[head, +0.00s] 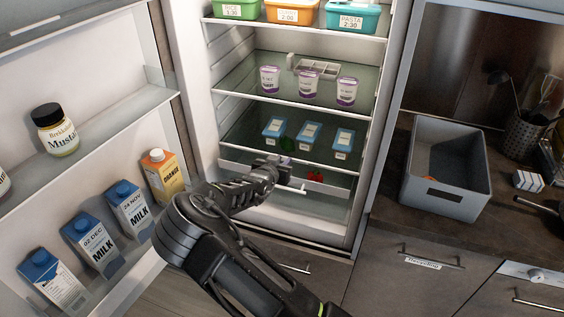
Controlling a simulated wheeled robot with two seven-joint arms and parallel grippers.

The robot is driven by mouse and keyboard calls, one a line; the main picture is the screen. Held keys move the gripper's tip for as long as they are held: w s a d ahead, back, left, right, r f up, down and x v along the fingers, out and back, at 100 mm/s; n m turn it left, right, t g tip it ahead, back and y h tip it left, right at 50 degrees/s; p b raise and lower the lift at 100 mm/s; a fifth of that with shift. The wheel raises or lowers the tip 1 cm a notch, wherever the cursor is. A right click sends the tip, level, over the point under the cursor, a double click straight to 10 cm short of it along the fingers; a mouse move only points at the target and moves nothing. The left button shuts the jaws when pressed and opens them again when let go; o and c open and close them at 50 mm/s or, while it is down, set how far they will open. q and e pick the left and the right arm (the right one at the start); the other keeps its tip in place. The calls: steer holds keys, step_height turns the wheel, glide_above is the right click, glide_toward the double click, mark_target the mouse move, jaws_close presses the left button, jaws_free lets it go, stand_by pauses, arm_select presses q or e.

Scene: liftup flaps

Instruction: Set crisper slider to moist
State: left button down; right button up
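The open fridge has a crisper drawer (335,198) at the bottom, below the lowest glass shelf. My forearm hides the drawer's left part. My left gripper is not in view.
The open fridge door (95,120) at left holds milk cartons (98,243), an orange carton (162,176) and a mustard jar (55,130). Yogurt cups (308,88) and blue-lidded boxes (309,134) stand on shelves above. A grey bin (447,165) sits on the right counter.

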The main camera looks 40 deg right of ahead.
jaws_close()
stand_by(1.0)
